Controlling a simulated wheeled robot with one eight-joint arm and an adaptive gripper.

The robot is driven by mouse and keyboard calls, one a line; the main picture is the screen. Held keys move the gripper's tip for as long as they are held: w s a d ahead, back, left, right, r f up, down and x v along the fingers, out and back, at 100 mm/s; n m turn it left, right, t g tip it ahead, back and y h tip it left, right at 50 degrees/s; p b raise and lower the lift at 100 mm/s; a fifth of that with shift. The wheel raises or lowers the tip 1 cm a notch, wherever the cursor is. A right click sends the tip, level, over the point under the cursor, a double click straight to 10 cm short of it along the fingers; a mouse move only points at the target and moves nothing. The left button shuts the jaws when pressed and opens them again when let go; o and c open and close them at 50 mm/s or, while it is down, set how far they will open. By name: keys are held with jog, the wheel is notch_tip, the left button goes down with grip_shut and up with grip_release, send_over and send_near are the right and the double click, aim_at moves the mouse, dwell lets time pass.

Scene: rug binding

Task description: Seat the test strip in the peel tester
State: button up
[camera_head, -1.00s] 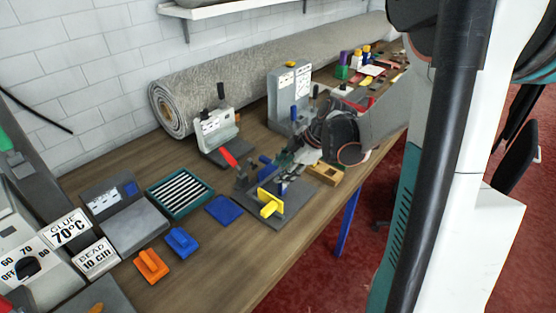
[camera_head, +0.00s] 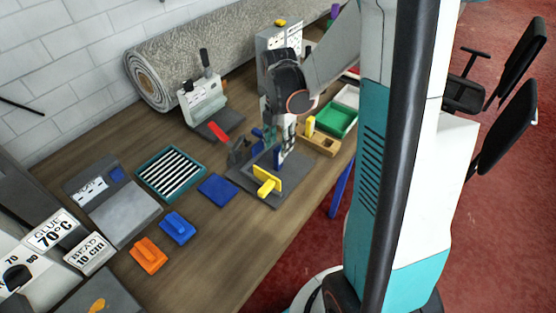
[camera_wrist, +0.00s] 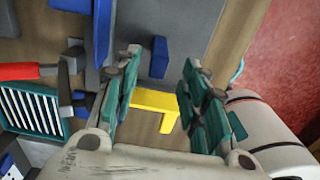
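My gripper (camera_head: 284,150) points down over a dark grey base plate (camera_head: 285,193) that carries blue parts and a yellow T-shaped handle (camera_head: 266,182). In the wrist view my gripper (camera_wrist: 160,95) has its teal fingers spread apart with nothing held between them. A blue block (camera_wrist: 159,57) on the grey plate and the yellow handle (camera_wrist: 155,101) show in the gap beyond the fingers. I cannot pick out the test strip for sure. No readable label says which device is the peel tester. My gripper and wrist hide part of the fixture on the plate.
A white press with a red lever (camera_head: 203,100) and a grey upright unit (camera_head: 275,42) stand behind. A wooden block (camera_head: 318,143) with a yellow post and a green tray (camera_head: 337,120) lie to the right. A slatted tray (camera_head: 145,178) and blue pad (camera_head: 218,189) lie left.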

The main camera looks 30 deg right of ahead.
aim_at(278, 148)
jog(key=shift+w+f+b, duration=0.15)
jog(key=shift+f+b, duration=0.85)
jog(key=shift+f, duration=1.75)
grip_shut()
